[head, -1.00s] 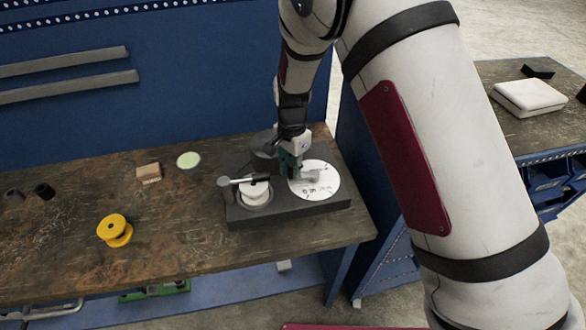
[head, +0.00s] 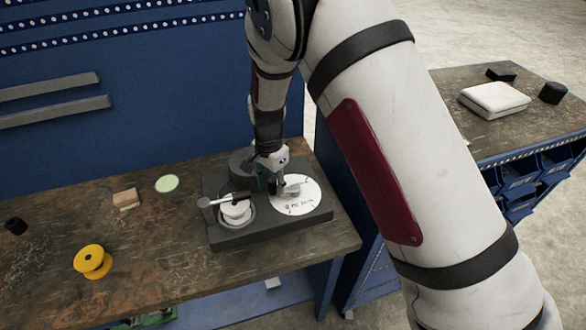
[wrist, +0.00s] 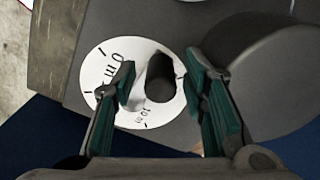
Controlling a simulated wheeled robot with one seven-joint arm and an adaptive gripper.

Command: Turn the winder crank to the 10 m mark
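The winder is a dark grey base (head: 275,228) on the bench with a white dial (head: 297,203) at its right. In the wrist view the dial (wrist: 100,72) carries ticks and the marks "0 m" and "10 m". A grey crank knob (wrist: 160,80) stands up over the dial; the head view shows a grey crank arm (head: 292,188) there. My gripper (wrist: 160,65) points down at the dial, its teal-padded fingers on either side of the knob. A gap shows at the left finger; contact at the right finger is unclear. In the head view my gripper (head: 272,183) partly hides the dial's left edge.
A dark round housing (head: 243,162) is behind. A yellow spool (head: 92,261), wooden block (head: 126,198) and pale green disc (head: 167,184) lie further left. A second bench (head: 470,140) is right.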

